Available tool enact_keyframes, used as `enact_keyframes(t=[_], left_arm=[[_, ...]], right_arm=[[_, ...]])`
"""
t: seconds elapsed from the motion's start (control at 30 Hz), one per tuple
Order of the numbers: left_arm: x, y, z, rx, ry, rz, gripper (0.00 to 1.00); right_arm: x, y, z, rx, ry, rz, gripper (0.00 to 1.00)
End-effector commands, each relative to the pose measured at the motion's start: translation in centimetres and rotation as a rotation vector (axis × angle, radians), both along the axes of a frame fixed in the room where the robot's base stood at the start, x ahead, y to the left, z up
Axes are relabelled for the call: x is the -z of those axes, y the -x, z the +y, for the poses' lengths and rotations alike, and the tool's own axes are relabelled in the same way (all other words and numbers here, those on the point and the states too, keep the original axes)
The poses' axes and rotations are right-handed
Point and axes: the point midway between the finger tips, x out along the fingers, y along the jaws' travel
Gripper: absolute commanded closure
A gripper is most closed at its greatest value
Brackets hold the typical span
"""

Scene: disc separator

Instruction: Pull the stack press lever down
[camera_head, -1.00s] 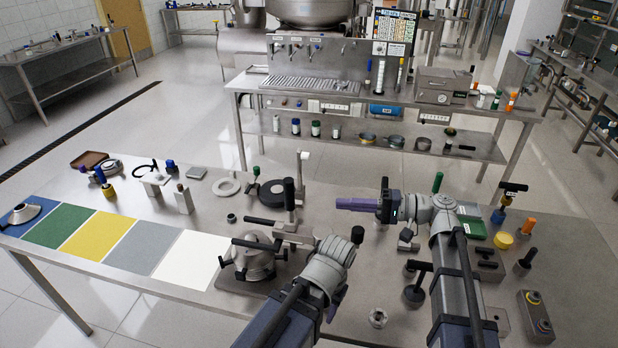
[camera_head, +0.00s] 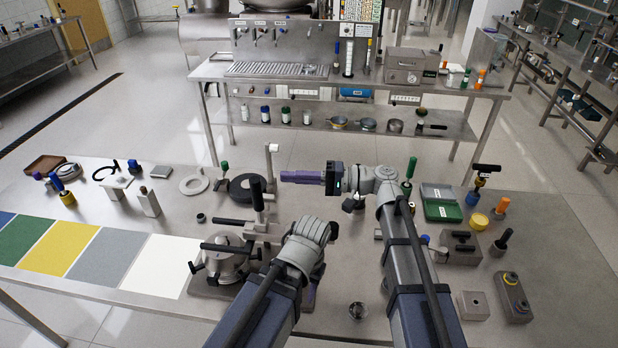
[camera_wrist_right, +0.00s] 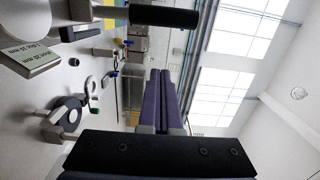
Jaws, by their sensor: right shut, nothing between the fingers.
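An upright black handle (camera_head: 257,195) rises from a grey metal press-like assembly (camera_head: 262,228) left of centre on the near table; it looks like the stack press lever. In the right wrist view, a black cylindrical handle (camera_wrist_right: 152,15) on a metal mount appears to be the same one, still upright. My right gripper (camera_head: 283,177) has purple fingers pressed together, pointing left, empty. It appears just right of the handle in the head view and apart from it. It also shows in the wrist view (camera_wrist_right: 160,75). My left gripper (camera_head: 309,293) is mostly hidden beneath its arm.
A round metal vessel with black handles (camera_head: 224,262) stands left of my left arm. Behind the handle are a black disc (camera_head: 240,190) and a white-tipped post (camera_head: 272,150). A green box (camera_head: 441,205) and several small fixtures lie to the right. Coloured mats (camera_head: 104,261) lie left.

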Motion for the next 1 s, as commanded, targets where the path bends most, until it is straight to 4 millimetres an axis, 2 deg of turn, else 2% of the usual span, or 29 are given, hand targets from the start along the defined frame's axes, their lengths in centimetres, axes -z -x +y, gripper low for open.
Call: enact_keyframes(t=[0.03,0.17,0.23,0.43,1.0], left_arm=[[0.0,0.0,0.0,0.0,0.0,0.0,0.51],[0.0,0.0,0.0,0.0,0.0,0.0,0.51],[0.0,0.0,0.0,0.0,0.0,0.0,0.51],[0.1,0.0,0.0,0.0,0.0,0.0,0.51],[0.1,0.0,0.0,0.0,0.0,0.0,0.51]], right_arm=[[0.0,0.1,1.2,-0.003,0.0,0.0,1.0],[0.0,0.2,3.4,-0.003,0.0,0.0,1.0],[0.1,1.8,3.3,0.001,0.0,0.0,1.0],[0.1,3.6,3.8,0.001,0.001,-0.001,1.0],[0.1,4.0,3.9,0.002,0.001,-0.007,1.0]])
